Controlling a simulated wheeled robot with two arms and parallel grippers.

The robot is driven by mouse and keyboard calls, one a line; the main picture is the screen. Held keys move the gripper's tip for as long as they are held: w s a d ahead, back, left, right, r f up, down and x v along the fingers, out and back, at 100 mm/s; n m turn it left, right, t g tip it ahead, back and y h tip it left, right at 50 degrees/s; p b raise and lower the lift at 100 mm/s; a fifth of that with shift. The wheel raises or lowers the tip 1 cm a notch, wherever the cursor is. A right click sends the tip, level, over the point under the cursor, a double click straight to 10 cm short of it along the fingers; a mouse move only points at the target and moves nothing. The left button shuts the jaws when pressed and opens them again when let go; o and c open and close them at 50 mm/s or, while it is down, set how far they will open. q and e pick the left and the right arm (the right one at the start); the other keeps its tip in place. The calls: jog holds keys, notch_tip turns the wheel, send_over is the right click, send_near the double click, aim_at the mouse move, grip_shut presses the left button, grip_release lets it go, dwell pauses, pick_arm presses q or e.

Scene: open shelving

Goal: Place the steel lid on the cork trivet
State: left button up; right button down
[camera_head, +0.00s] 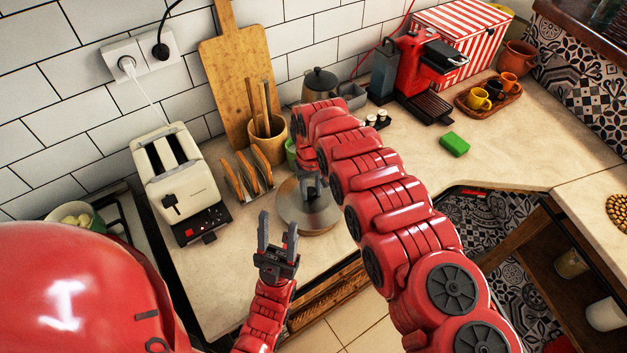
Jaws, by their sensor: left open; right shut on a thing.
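The steel lid (322,218) is a round, shiny disc near the front edge of the counter, left of the middle of the view. My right gripper (311,188) reaches down over it and is shut on it near its middle; the exact grip is partly hidden by my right arm. I cannot tell whether the lid is touching what is under it. My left gripper (278,226) is open and empty, just left of and in front of the lid. The cork trivet (618,212), brown and bumpy, lies on the right-hand counter, cut off by the picture's edge.
A toaster (178,185), a toast rack (247,178) and a utensil pot (269,140) stand left of and behind the lid. A green sponge (454,144), a red coffee machine (412,75) and a cup tray (488,97) are farther right. The counter around the sponge is clear.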

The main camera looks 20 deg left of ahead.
aim_at(311, 192)
jog(key=shift+s+d+f+p, duration=0.1)
jog(key=shift+s+f+p, duration=0.3)
jog(key=shift+s+f, duration=0.35)
jog(key=shift+f, duration=0.45)
jog(key=shift+w+f, duration=0.3)
jog(key=shift+w, duration=0.15)
jog(key=c, duration=0.8)
grip_release()
jog(key=shift+o, duration=1.2)
jog(key=shift+s+r, duration=0.2)
jog(key=shift+s, duration=0.05)
